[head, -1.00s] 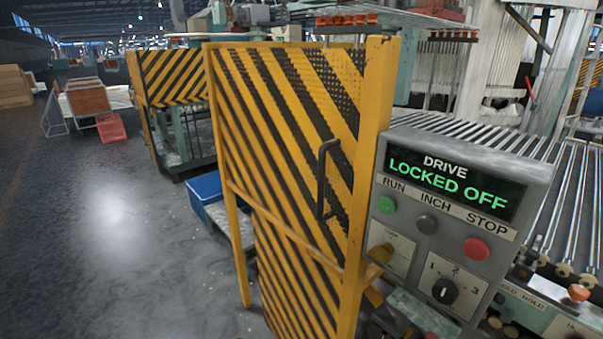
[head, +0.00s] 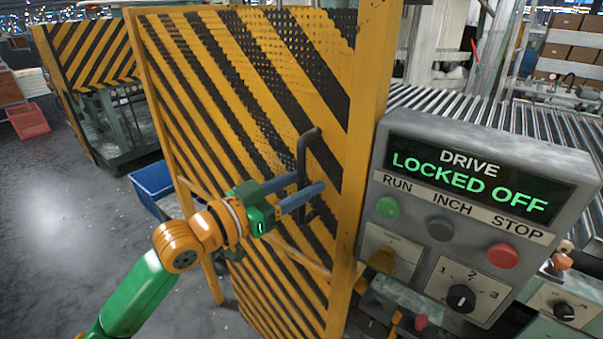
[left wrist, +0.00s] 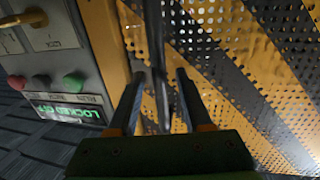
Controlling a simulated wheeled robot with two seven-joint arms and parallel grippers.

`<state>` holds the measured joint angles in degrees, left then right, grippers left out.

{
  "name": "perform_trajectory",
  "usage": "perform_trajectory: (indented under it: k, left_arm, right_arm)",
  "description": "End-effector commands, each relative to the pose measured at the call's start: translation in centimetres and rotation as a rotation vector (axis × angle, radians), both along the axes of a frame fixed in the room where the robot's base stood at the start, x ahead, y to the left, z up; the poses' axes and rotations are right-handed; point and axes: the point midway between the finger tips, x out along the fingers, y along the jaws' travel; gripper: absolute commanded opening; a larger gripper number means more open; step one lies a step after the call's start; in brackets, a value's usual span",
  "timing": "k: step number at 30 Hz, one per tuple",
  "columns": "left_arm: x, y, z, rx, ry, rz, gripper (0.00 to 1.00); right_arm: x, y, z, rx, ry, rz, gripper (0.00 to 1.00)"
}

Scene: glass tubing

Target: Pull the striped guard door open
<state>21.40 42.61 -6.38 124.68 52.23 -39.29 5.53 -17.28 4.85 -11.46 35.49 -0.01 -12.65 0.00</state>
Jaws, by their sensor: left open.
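The striped guard door (head: 230,90) is a yellow and black panel, perforated near its top, and looks shut against its yellow post (head: 369,110). Its dark upright handle (head: 306,150) is near the door's right edge. It also shows in the left wrist view (left wrist: 158,80). My left gripper (head: 310,182) is at the handle's lower half, with two dark fingers spread. In the left wrist view the handle bar stands between the open fingers (left wrist: 155,85); whether either finger touches it I cannot tell. My right gripper is out of view.
A grey control box (head: 460,210) stands just right of the door; its display reads DRIVE LOCKED OFF. A roller conveyor (head: 480,115) runs behind it. A blue bin (head: 152,182) is left of the door. Open grey floor (head: 60,215) lies at the left.

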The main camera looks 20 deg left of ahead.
Motion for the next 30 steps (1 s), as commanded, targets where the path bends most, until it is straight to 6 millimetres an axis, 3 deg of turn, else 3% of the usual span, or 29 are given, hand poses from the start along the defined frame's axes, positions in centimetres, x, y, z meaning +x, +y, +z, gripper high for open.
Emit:
perform_trajectory:
  k: [8,14,30]
  left_arm:
    - [0.26,-0.21,-0.09,0.001,-0.001,-0.001,0.50]
    - [0.25,-0.20,-0.10,0.001,-0.001,-0.001,0.00]
    - [0.25,-0.19,-0.17,0.001,0.002,-0.001,0.00]
  right_arm:
    - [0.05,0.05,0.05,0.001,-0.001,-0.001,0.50]
    - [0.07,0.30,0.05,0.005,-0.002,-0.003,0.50]
    - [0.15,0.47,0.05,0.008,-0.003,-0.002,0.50]
